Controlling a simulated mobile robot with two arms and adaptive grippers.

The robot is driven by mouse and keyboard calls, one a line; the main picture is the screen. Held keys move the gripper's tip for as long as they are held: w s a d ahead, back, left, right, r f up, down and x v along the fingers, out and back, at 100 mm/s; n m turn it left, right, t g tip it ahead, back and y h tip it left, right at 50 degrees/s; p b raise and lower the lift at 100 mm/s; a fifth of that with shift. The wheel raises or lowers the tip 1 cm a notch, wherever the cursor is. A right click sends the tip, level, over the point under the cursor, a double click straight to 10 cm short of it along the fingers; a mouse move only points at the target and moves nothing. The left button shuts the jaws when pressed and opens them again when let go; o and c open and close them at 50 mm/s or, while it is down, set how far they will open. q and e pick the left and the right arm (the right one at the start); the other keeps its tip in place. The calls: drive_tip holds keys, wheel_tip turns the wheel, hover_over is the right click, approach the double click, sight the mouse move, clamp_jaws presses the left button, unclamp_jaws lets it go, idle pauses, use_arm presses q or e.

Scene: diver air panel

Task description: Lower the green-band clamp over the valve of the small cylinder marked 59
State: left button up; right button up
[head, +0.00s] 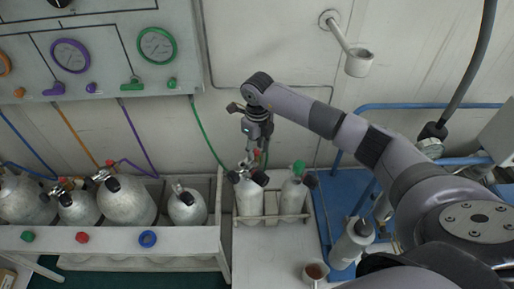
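My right gripper (249,154) comes down from above, with its fingertips at the top of the left-hand small cylinder (250,197) in the low rack. The fingers look shut on the green-band clamp (246,164), which is small and partly hidden by them. A green hose (207,139) runs from the panel down toward it. The clamp is at valve height; I cannot tell whether it is around the valve or just above it. Black knobs show on both sides of the valve. The number 59 is not readable. My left gripper is not in view.
A green-topped cylinder (294,194) stands close on the right. A wooden bin (120,240) with several cylinders is at left, below the gauge panel (100,45). A cup (315,271) stands on the white bench. A blue frame (340,215) is at right.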

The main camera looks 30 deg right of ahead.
drive_tip(key=shift+o, duration=0.8)
drive_tip(key=shift+a, duration=0.1)
drive_tip(key=shift+f, duration=0.1)
wheel_tip(320, 180, up, 12)
drive_tip(key=shift+s, duration=0.1)
